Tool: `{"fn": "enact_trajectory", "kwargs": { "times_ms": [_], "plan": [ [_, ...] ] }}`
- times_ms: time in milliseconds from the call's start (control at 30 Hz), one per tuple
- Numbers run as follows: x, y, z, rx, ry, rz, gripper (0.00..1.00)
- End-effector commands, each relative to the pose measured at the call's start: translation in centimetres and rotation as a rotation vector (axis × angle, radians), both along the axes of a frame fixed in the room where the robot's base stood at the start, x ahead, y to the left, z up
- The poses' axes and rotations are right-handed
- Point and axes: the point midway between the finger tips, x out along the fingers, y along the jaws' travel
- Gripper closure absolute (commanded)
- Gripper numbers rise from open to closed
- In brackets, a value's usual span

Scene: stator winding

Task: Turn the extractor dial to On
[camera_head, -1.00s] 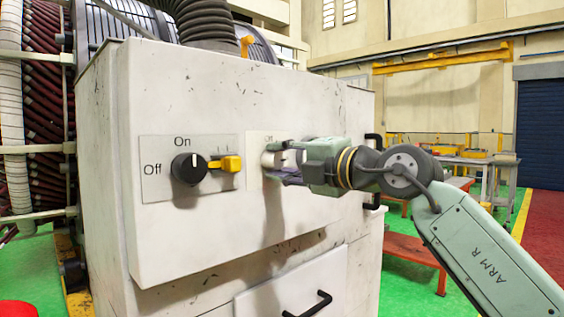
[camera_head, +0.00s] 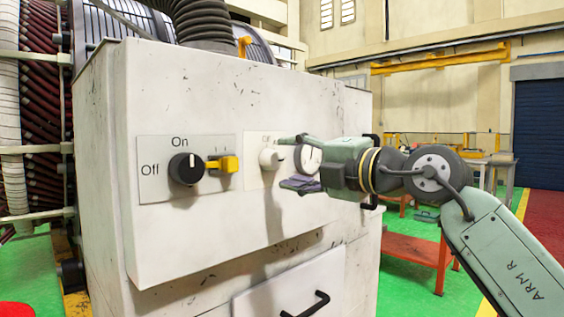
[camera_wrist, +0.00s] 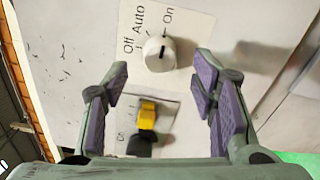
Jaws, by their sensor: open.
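A white round dial (camera_wrist: 160,53) sits on a white label plate (camera_wrist: 190,20) marked Off, Auto and On. Its dark mark appears to point toward On. The dial also shows in the head view (camera_head: 268,159), on the front of the white cabinet. My gripper (camera_head: 288,162) is open and empty, just off the panel to the right of this dial. In the wrist view, its purple-padded fingers (camera_wrist: 160,88) stand apart, with the dial beyond them and between them. No label in view reads extractor.
Left of the white dial, a black knob (camera_head: 184,169) marked Off and On has its white mark pointing up. A yellow switch (camera_head: 230,164) is beside it. The cabinet (camera_head: 230,240) has a drawer handle (camera_head: 308,306) below. A red table (camera_head: 415,249) stands behind my arm.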

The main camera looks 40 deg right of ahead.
Motion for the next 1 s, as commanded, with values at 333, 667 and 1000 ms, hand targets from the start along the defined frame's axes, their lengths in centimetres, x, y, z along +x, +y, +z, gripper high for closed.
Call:
{"fn": "enact_trajectory", "kwargs": {
  "times_ms": [333, 667, 1000],
  "plan": [
    [-3.7, -0.2, 0.0, 0.000, 0.000, 0.001, 0.47],
    [-3.8, -0.2, 0.0, 0.000, 0.000, 0.001, 0.47],
    [-3.8, -0.3, 0.0, 0.000, 0.000, 0.000, 0.47]
  ]
}}
